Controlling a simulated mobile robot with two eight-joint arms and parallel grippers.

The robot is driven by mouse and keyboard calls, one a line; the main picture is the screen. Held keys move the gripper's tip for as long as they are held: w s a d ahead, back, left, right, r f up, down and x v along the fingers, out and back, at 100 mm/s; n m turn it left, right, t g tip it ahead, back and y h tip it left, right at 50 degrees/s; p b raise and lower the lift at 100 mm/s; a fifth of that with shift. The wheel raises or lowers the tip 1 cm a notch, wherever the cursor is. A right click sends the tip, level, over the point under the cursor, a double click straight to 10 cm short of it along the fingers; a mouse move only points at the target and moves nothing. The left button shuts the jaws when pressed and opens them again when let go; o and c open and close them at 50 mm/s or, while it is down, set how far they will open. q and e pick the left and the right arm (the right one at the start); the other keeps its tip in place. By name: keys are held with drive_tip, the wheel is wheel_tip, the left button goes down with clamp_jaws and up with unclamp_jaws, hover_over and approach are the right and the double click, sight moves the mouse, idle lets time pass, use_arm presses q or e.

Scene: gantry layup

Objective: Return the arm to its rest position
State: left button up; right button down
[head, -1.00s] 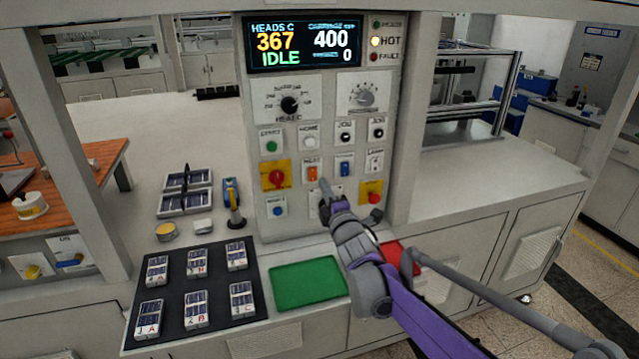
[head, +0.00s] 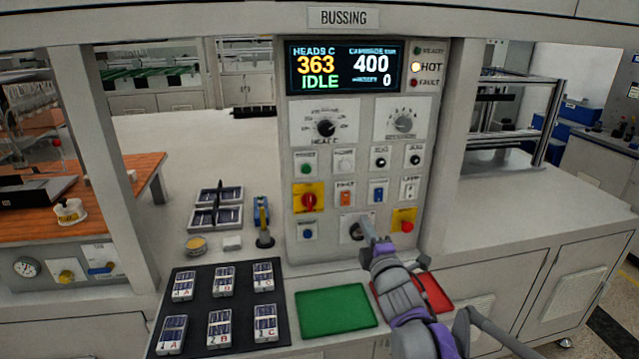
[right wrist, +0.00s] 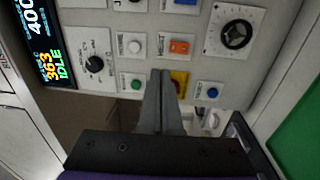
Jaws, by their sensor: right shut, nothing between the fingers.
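My right gripper (head: 370,228) is shut and empty. It stands in front of the lower part of the control panel (head: 428,170), beside a dark round knob (head: 355,231) on a white plate. I cannot tell in the head view whether its tips touch the panel. In the right wrist view the closed fingers (right wrist: 160,82) point toward the panel, over the red-and-yellow switch (right wrist: 179,78). My left gripper is in neither view.
The display (head: 345,66) reads 363, IDLE, 400 and 0, and the HOT lamp is lit. A green pad (head: 335,312) and a red pad (head: 436,292) lie below the panel. A dark mat (head: 196,344) with several cell stacks lies left. The right counter (head: 540,200) is largely clear.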

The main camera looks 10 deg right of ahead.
drive_tip(key=s+a+f+m+g, duration=0.1)
drive_tip(key=s+f+m+g, duration=0.5)
drive_tip(key=s, duration=1.1)
drive_tip(key=s+a+f+m+g, duration=0.2)
drive_tip(key=s+f+m+g, duration=0.5)
drive_tip(key=s+f+m, duration=0.5)
drive_tip(key=s+f, duration=0.5)
drive_tip(key=s, duration=0.1)
drive_tip(key=shift+a+f+h, duration=0.15)
drive_tip(key=shift+f+h, duration=0.15)
drive_tip(key=shift+w, duration=0.1)
